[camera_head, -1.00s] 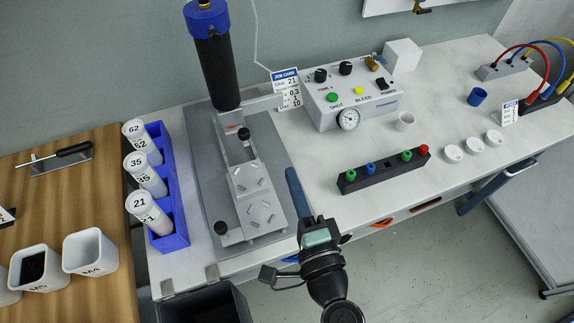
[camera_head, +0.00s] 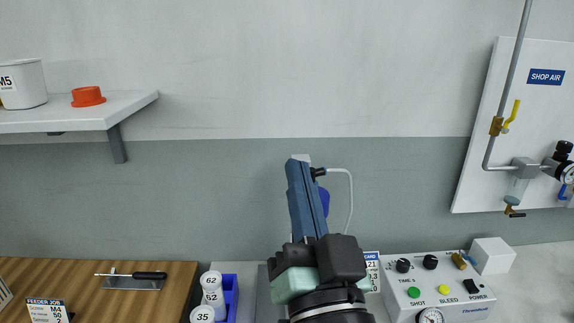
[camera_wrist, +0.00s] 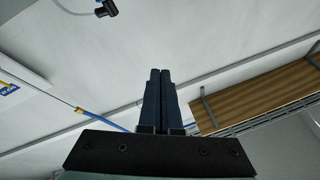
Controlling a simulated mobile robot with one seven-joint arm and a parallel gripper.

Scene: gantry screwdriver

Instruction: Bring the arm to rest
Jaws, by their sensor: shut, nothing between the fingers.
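My gripper (camera_head: 300,165) points up in front of the grey wall in the head view, with its blue fingers together. In the wrist view my gripper (camera_wrist: 160,72) shows two dark fingers side by side, shut and empty. The fingers touch nothing that I can see. My wrist hides part of the bench and whatever stands behind it.
A wall shelf (camera_head: 70,115) holds a white M5 bin (camera_head: 22,88) and an orange cap (camera_head: 88,97). At right are the shop air panel (camera_head: 500,120) and the control box (camera_head: 440,290). The blue rack (camera_head: 230,295) stands low left of my wrist. The wall between shelf and panel is bare.

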